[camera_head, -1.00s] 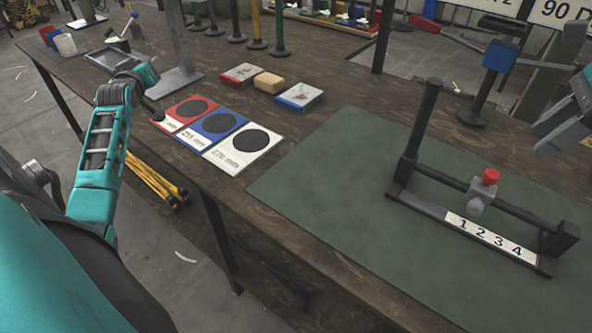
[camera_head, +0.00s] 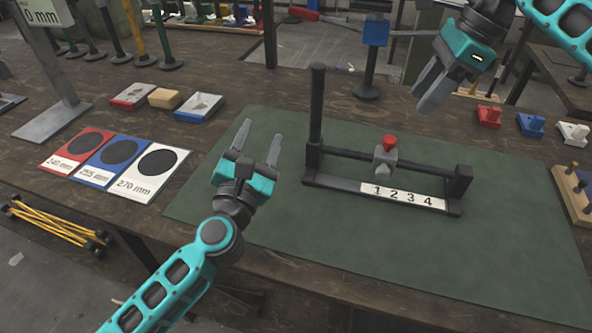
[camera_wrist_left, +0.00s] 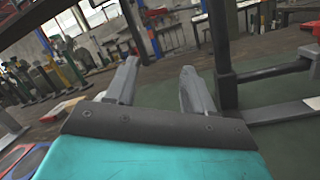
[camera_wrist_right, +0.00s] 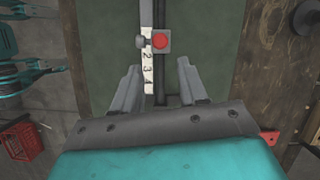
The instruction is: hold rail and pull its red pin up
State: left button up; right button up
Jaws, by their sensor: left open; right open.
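The rail (camera_head: 348,154) is a dark bar in a black frame with a tall post at its left end, standing on the green mat. A grey slider block (camera_head: 384,158) sits on the rail with the red pin (camera_head: 390,141) on top, near number 1 of the white strip (camera_head: 404,196). My left gripper (camera_head: 258,142) is open and empty, left of the post and apart from it. My right gripper (camera_head: 432,90) is open and empty, above and behind the rail. In the right wrist view the red pin (camera_wrist_right: 160,41) shows ahead, beyond the fingertips.
The green mat (camera_head: 330,250) is clear in front of the frame. Red, blue and white cards (camera_head: 121,151) lie at left. Small red, blue and white blocks (camera_head: 530,124) and a wooden peg block (camera_head: 574,195) are at right. A blue-headed stand (camera_head: 372,50) rises behind the rail.

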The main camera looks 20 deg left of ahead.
aim_at(314, 132)
pick_arm(q)
jog(key=s+d+f+n+g+h, duration=0.1)
jog(key=s+d+n, duration=0.1)
jog(key=d+n, duration=0.15)
jog(key=s+d+f+n+g, duration=0.1)
jog(key=s+d+n, duration=0.1)
jog(key=d, duration=0.3)
jog(key=shift+m, duration=0.25)
jog(key=w, duration=1.3)
jog(key=shift+a, duration=0.1)
grip_shut()
pick_arm(e)
jog(key=shift+o, duration=0.3)
